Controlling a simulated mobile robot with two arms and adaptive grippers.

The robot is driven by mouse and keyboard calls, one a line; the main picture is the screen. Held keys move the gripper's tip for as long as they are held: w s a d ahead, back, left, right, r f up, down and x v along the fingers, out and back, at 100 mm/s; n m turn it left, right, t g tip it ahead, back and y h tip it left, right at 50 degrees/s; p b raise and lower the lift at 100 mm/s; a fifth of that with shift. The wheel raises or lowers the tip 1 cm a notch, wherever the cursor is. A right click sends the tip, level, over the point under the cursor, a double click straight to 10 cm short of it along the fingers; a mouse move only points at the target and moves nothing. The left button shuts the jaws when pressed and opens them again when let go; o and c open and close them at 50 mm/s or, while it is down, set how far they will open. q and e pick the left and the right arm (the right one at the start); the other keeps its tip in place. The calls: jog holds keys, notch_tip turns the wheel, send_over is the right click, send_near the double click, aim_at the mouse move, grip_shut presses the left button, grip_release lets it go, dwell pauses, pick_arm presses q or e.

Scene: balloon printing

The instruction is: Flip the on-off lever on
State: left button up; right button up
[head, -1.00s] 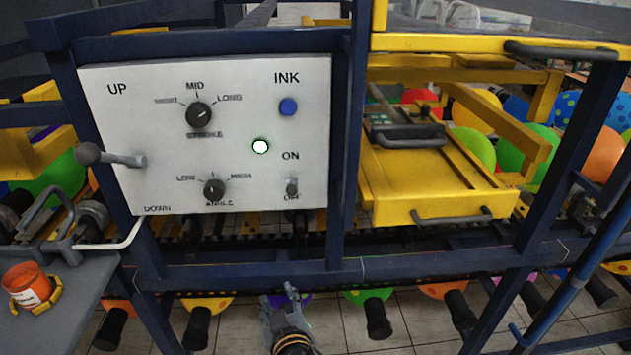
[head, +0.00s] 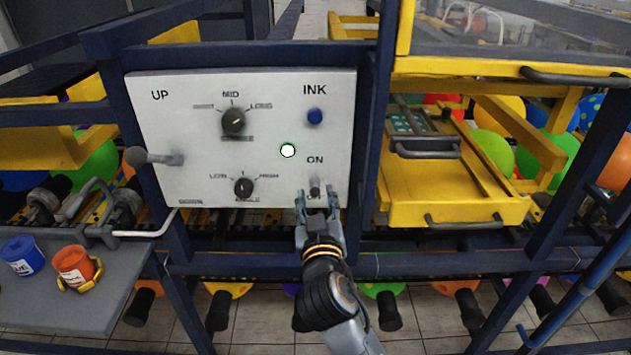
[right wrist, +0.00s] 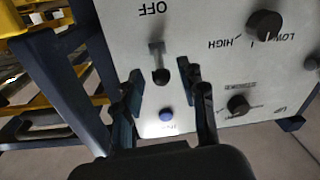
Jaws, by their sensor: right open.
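The white control panel (head: 200,185) faces me in the head view. Its small on-off lever (head: 315,187) stands between the ON label (head: 315,160) and the OFF label at lower right. My right gripper (head: 318,196) is open just in front of the lever, fingers pointing up at the panel. In the right wrist view the panel is turned upside down. The lever's dark knob (right wrist: 161,76) shows between and beyond the open fingers (right wrist: 163,93), and seems untouched. I cannot tell for certain which way the lever is set. My left gripper is not in view.
A blue INK button (head: 314,116) is above the lever, with dark dials (head: 233,121) to its left. A grey handle (head: 155,157) sticks out at the panel's left. Navy frame bars surround the panel. A grey shelf (head: 70,315) holds blue and orange cups.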

aim_at(315, 187)
jog(key=shift+w+p, duration=0.35)
jog(key=shift+w, duration=1.35)
jog(key=shift+a, duration=0.1)
grip_shut()
